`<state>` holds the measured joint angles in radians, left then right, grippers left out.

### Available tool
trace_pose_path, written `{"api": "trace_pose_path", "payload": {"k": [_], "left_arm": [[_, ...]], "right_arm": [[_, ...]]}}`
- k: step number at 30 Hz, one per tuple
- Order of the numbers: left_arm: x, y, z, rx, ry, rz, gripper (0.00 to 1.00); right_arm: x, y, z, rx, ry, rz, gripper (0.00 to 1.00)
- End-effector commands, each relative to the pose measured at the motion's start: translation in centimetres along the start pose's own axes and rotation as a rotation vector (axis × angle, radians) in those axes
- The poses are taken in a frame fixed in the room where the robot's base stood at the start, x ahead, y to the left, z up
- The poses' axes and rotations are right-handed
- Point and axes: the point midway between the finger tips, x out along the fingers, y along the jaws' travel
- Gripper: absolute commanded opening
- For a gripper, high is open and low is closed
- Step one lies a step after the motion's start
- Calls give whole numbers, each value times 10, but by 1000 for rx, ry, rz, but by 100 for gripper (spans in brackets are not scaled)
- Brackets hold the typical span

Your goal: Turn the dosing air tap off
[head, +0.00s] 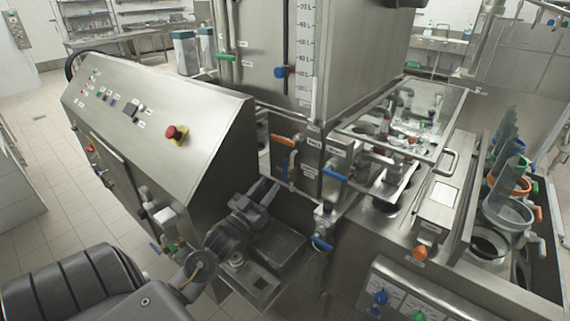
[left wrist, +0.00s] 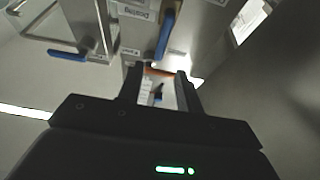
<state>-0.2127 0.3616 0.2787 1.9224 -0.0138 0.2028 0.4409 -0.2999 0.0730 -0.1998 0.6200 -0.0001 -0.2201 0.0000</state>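My left gripper (head: 264,188) is open and empty in front of the machine's lower front, below an orange-handled tap (head: 284,141). In the left wrist view its two fingers (left wrist: 161,78) stand apart, with an orange handle visible beyond the gap. A blue tap handle (left wrist: 166,36) hangs just past the fingertips, beside a label (left wrist: 136,14) that reads "Dosing"; the rest of its wording is unclear. In the head view a blue handle (head: 335,175) sits by small labels right of the orange one; I cannot tell which handle is the air tap. My right gripper is out of view.
Another blue handle (head: 322,243) sits lower on the machine's front. The sloped control cabinet (head: 170,105) with a red stop button (head: 177,134) stands left of my gripper. A metal tray (head: 277,247) lies below it.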

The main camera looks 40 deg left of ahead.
Motion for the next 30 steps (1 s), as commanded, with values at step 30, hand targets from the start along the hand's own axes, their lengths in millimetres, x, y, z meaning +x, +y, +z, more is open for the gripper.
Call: {"api": "trace_pose_path", "payload": {"k": [30], "left_arm": [[96,1,0,1,-2,0,28]], "right_arm": [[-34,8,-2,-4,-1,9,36]]}}
